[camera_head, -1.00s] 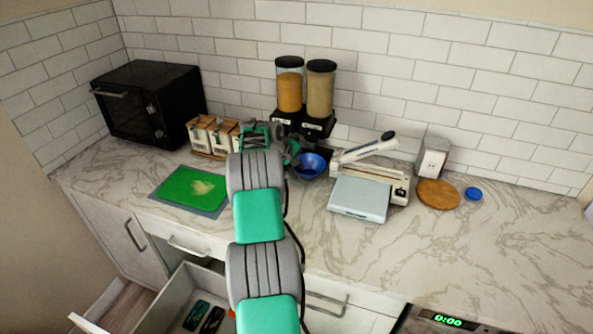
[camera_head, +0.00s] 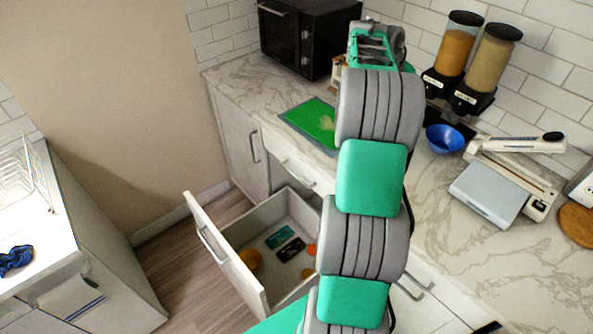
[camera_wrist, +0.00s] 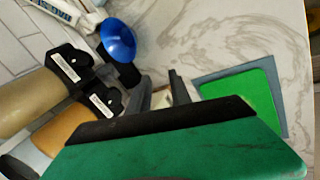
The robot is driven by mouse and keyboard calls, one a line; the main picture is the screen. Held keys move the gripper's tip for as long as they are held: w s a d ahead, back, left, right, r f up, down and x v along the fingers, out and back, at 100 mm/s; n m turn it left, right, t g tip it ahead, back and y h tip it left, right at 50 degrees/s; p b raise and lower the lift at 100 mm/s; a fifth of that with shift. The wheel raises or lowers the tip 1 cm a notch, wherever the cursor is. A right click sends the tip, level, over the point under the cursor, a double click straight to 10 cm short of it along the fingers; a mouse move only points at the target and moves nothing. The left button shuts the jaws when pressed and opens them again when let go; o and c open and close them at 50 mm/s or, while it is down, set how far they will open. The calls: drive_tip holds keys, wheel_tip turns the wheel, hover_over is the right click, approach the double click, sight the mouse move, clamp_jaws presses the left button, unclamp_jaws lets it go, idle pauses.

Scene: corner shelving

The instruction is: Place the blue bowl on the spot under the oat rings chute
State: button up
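The blue bowl (camera_head: 445,138) stands upright on the counter side of the dispenser, at its foot. It also shows in the wrist view (camera_wrist: 118,42). The dispenser has two black chutes, one under an orange-filled canister (camera_head: 455,45) and one under a tan-filled canister (camera_head: 491,65). Their labels are too small to read, so I cannot tell which is oat rings. The bowl looks nearer the tan one's chute (camera_wrist: 72,62). My gripper (camera_wrist: 163,88) is open and empty, with its fingers apart, clear of the bowl. In the head view my gripper (camera_head: 375,45) is up by the microwave.
A black microwave (camera_head: 308,38) stands at the back left. A green cutting board (camera_head: 316,124) lies on the counter (camera_head: 425,205). A drawer (camera_head: 225,262) stands open below. Small boxes are partly hidden behind my arm.

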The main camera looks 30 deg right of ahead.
drive_tip(key=w+a+r+n+t+y, duration=0.1)
drive_tip(key=w+a+r+t, duration=0.15)
drive_tip(key=a, duration=1.15)
drive_tip(key=w+a+r+t+y, duration=0.1)
drive_tip(key=a+r, duration=0.2)
drive_tip(key=a, duration=1.1)
drive_tip(key=s+a+f+y, duration=0.1)
drive_tip(key=s+a, duration=0.3)
drive_tip(key=a, duration=0.3)
drive_tip(key=s+a+f+n+y, duration=0.1)
drive_tip(key=s+a, duration=0.3)
drive_tip(key=a, duration=0.4)
drive_tip(key=s+a+f+t+y, duration=0.1)
drive_tip(key=s+a+f, duration=0.2)
drive_tip(key=a, duration=0.4)
drive_tip(key=shift+s+a+f+y, duration=0.15)
drive_tip(key=shift+s+a+y, duration=0.2)
drive_tip(key=shift+s, duration=0.3)
drive_tip(key=shift+f, duration=0.1)
